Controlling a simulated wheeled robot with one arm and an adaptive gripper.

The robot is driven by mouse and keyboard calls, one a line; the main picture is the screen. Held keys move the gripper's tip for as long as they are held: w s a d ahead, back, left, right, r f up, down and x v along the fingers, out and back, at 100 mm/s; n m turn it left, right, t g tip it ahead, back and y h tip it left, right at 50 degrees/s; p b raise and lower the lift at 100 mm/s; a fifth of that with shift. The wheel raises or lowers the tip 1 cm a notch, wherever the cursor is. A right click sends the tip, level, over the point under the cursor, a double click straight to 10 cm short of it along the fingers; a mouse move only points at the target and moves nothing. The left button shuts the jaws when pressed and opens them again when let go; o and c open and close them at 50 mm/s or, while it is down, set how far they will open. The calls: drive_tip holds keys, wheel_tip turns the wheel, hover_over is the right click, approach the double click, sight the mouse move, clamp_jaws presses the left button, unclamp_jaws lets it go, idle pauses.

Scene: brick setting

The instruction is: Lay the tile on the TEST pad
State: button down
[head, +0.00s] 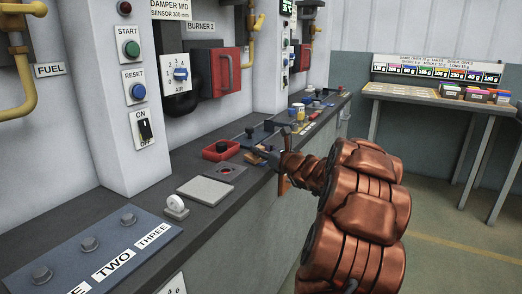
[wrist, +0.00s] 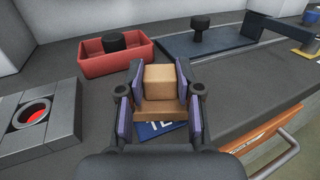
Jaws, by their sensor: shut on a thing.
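The tile (wrist: 158,78) shows in the wrist view as a tan-brown piece with a raised block on a wider, flat base. My gripper (wrist: 160,88) is shut on its raised block, one finger on each side. The blue TEST pad (wrist: 150,131) lies under the tile's near edge on the dark counter, with the letters "TE" showing. The tile and my fingers hide the rest of the pad. I cannot tell whether the tile touches the pad. In the head view my gripper (head: 270,152) is over the counter, small and partly hidden by my arm.
A red tray (wrist: 92,65) with a black knob stands behind left. A grey block fixture (wrist: 66,122) with a glowing red hole is at left. A dark blue plate (wrist: 225,42) with a black post is behind right. A drawer handle (wrist: 278,155) juts from the counter's front at right.

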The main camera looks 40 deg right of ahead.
drive_tip(key=c, duration=0.8)
unclamp_jaws()
drive_tip(key=shift+o, duration=0.2)
drive_tip(key=s+a+p, duration=0.1)
drive_tip(key=s, duration=1.1)
drive_tip(key=shift+a, duration=0.15)
